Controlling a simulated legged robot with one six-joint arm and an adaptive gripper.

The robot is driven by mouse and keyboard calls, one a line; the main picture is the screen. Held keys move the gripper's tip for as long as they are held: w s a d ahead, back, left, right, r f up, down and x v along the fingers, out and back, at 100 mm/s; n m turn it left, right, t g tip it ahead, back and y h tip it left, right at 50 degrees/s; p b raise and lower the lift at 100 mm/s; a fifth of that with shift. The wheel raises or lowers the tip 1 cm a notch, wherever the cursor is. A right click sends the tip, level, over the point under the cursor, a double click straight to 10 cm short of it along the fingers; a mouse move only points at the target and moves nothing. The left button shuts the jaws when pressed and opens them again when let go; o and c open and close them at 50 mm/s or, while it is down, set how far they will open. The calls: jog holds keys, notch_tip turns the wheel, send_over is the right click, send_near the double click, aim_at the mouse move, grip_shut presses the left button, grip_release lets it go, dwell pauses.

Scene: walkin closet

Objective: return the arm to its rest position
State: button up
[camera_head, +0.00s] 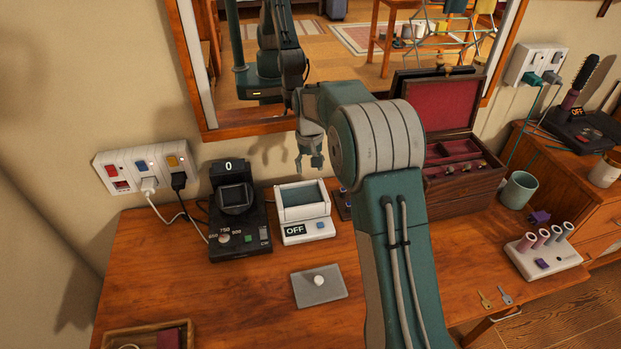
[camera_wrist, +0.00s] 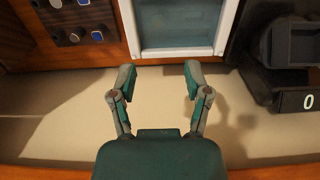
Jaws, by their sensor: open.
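My gripper (camera_head: 311,163) hangs from my raised, bent grey-and-teal arm in front of the wall, just below the mirror's lower edge. In the head view it is above and behind the white box device marked OFF (camera_head: 304,212). In the wrist view my gripper (camera_wrist: 159,74) has its two fingers spread apart with nothing between them. The white box device (camera_wrist: 180,53) lies beyond the fingertips there, and no contact shows. My forearm hides part of the desk and of the jewellery box in the head view.
A black device showing 0 (camera_head: 240,215) stands left of the white one, near a wall socket strip (camera_head: 148,165). A grey plate with a white knob (camera_head: 319,285) lies in front. An open jewellery box (camera_head: 470,187) stands right of my arm. The mirror frame (camera_head: 240,130) is close behind.

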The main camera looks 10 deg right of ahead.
jog(key=shift+a+r, duration=0.1)
jog(key=shift+r, duration=0.3)
jog(key=s+r+t, duration=0.3)
jog(key=s+r, duration=1.3)
jog(key=s+t, duration=0.2)
jog(key=s, duration=1.8)
jog(key=shift+s+d+f+t, duration=0.15)
jog(key=shift+d+f+t, duration=0.05)
jog(key=shift+t, duration=0.1)
